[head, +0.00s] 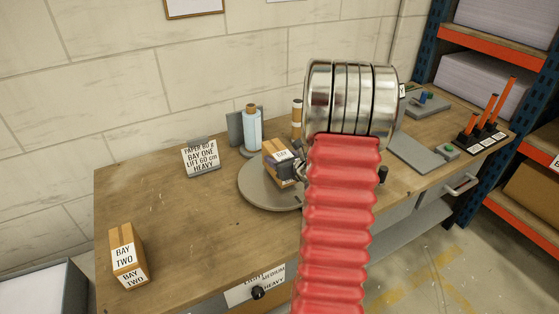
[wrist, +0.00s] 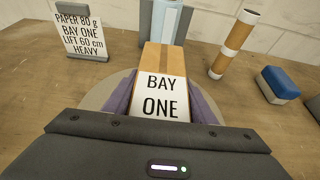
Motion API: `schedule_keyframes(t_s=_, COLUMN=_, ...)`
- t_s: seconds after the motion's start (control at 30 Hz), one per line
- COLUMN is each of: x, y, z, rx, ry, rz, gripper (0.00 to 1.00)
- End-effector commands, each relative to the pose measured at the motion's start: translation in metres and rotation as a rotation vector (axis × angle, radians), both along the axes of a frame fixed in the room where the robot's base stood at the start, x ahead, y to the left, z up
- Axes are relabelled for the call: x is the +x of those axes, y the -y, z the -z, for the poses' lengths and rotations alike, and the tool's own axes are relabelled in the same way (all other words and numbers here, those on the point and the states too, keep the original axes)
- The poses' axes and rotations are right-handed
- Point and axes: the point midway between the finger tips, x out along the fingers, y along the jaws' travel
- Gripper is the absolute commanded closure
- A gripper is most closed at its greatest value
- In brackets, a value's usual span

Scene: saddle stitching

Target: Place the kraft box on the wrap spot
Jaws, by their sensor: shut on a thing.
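A kraft box labelled BAY ONE (head: 275,148) is between the fingers of my gripper (head: 286,166), partly hidden by them and by my arm. In the wrist view the box (wrist: 166,55) stands upright between purple finger pads, its label facing me. A round grey disc (head: 255,190) lies under the box and also shows around it in the wrist view (wrist: 95,98). I cannot tell whether the box touches the disc. A second kraft box labelled BAY TWO (head: 127,252) stands at the bench's left front. Nothing in view is marked as the wrap spot.
A sign (head: 201,157) reads PAPER 80 g, BAY ONE, LIFT 60 cm, HEAVY. A blue film roll (head: 253,130) and a brown-and-white roll (wrist: 234,45) stand behind the disc. A blue block (wrist: 279,84) sits right. The bench's left part (head: 165,215) is mostly clear.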

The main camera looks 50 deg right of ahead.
Motion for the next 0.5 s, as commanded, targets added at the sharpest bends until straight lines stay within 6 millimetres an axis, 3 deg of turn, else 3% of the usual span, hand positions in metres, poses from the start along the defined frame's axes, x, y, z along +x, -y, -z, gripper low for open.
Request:
schedule_keyframes(t_s=0.13, x=0.0003, y=0.0005, z=0.0097, rx=-0.001, ry=0.002, rz=0.001, gripper=0.9)
schedule_keyframes(t_s=0.5, x=0.0004, y=0.0003, z=0.012, rx=-0.002, ry=0.002, rz=0.001, gripper=0.9)
